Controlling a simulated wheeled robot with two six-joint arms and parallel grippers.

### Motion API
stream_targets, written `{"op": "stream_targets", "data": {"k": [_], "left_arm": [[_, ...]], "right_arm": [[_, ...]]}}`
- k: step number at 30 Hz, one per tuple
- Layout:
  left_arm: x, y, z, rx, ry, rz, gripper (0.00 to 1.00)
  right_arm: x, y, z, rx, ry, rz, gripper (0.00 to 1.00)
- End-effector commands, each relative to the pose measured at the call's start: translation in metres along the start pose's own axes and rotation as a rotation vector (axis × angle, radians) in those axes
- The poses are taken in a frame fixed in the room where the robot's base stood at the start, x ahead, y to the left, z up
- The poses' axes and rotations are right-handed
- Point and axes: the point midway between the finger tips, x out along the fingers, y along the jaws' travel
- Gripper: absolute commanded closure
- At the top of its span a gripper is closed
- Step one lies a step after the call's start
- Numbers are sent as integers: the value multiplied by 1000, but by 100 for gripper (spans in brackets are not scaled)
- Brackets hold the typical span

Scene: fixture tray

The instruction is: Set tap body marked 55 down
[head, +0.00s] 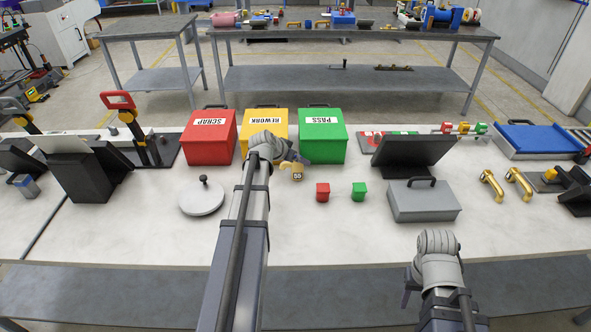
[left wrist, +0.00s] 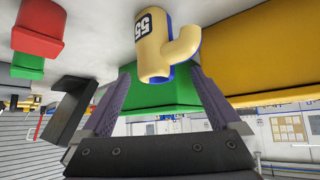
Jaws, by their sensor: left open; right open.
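The tap body marked 55 (head: 297,174) is yellow-tan, with blue on one side in the left wrist view (left wrist: 153,52). It is at the white bench top, in front of the yellow and green bins. My left gripper (head: 286,158) is open at the tap body, its fingers partly hidden by the wrist in the head view. In the left wrist view its fingertips (left wrist: 160,78) are on either side of the tap body's near end, with gaps visible.
Red SCRAP (head: 208,142), yellow REWORK (head: 267,122) and green PASS (head: 322,140) bins stand behind. A red block (head: 322,193) and green block (head: 359,193) are right of the tap body. A grey case (head: 423,205) and round lidded plate (head: 201,199) flank the area.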

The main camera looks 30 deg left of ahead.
Motion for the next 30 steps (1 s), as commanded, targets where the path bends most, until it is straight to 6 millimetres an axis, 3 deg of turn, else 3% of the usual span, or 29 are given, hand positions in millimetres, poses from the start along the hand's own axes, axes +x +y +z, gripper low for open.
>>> {"op": "stream_targets", "data": {"k": [11, 19, 30], "left_arm": [[49, 3, 5, 1, -1, 1, 3], [50, 4, 3, 0, 0, 0, 3], [50, 4, 3, 0, 0, 0, 44]], "right_arm": [[38, -4, -2, 0, 0, 0, 50], [37, -4, -2, 0, 0, 0, 50], [37, -4, -2, 0, 0, 0, 50]]}}
